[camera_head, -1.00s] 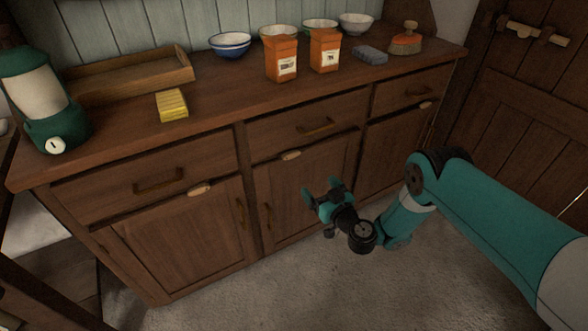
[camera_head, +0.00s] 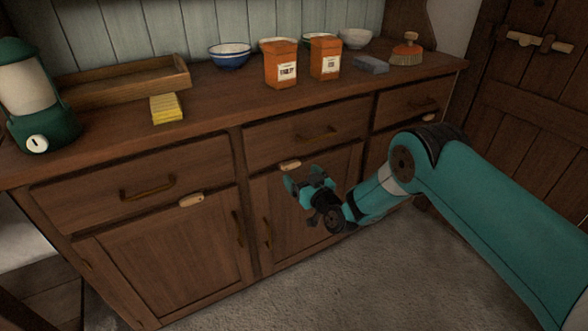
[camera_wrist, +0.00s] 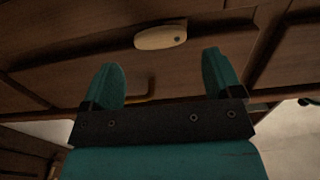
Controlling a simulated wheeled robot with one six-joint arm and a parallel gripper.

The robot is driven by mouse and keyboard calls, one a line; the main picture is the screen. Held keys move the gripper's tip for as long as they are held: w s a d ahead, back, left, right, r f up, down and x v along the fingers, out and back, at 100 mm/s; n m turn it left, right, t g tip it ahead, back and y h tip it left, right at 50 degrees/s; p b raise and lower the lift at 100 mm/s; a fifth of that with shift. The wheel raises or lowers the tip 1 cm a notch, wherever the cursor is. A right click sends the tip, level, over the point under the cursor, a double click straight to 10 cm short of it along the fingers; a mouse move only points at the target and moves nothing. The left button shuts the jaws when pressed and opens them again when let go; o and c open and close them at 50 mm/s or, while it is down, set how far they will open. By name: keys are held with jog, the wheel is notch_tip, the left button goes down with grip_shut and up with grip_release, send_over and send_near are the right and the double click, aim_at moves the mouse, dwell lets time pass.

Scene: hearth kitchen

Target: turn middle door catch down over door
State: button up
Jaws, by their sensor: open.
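The middle door catch (camera_head: 290,165) is a small pale wooden bar on the rail between the middle drawer and the middle door (camera_head: 285,238). It lies sideways, close to level. In the wrist view the catch (camera_wrist: 160,37) is beyond the fingers, with a dark pivot spot near its right end. My gripper (camera_head: 303,178) is open and empty, just below and right of the catch in the head view. In the wrist view the gripper (camera_wrist: 158,63) has its fingers spread wide, and the catch appears above the gap, apart from both. The door looks shut.
Similar catches sit above the left door (camera_head: 191,200) and right door (camera_head: 428,117). Brass handles (camera_head: 267,232) stick out from doors and drawers. The worktop (camera_head: 215,105) above holds orange canisters (camera_head: 281,64), bowls, a tray and a lantern. Floor in front is clear.

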aim_at(292, 166)
jog(key=shift+b+x, duration=0.35)
jog(key=shift+x, duration=2.1)
jog(key=c, duration=0.9)
